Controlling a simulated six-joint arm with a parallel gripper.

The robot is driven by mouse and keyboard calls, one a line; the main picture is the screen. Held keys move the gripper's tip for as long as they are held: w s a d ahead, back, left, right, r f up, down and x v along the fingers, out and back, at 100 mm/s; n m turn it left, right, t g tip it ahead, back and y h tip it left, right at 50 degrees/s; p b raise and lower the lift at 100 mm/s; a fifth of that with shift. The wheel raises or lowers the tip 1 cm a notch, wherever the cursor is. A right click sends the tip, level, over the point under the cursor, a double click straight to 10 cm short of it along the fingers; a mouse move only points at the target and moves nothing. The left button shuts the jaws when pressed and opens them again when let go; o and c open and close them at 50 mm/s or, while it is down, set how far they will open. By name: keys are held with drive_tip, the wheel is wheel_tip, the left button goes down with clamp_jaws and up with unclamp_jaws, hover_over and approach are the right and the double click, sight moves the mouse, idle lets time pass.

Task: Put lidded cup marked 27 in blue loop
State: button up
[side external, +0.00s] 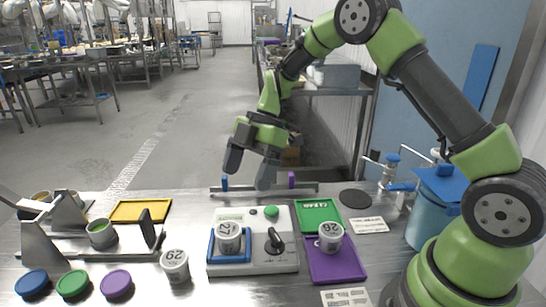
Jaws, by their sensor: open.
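My gripper (250,172) is open and empty, pointing down above the back of the steel table, with no cup near its fingers. The blue loop (213,262) is a square frame on the grey device at the middle. A lidded cup (229,238) stands inside it. A second lidded cup (175,266) stands on the bare table left of the device. A third lidded cup (331,237) stands where the green and purple trays meet.
The device has a green button (271,211) and a black knob (274,240). An unlidded cup (101,236) sits in a stand at left. Blue, green and purple lids (116,284) lie in front. The purple tray (338,270), yellow tray (141,211) and a blue canister (430,215) stand around.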

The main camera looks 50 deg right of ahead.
drive_tip(key=s+r+m+t+h, duration=0.2)
drive_tip(key=s+r+m+t, duration=0.1)
drive_tip(key=s+r+m, duration=0.85)
drive_tip(key=s+r+m+t+h, duration=0.2)
drive_tip(key=s+r+m+t, duration=0.2)
drive_tip(key=s+m, duration=0.6)
drive_tip(key=shift+s, duration=0.3)
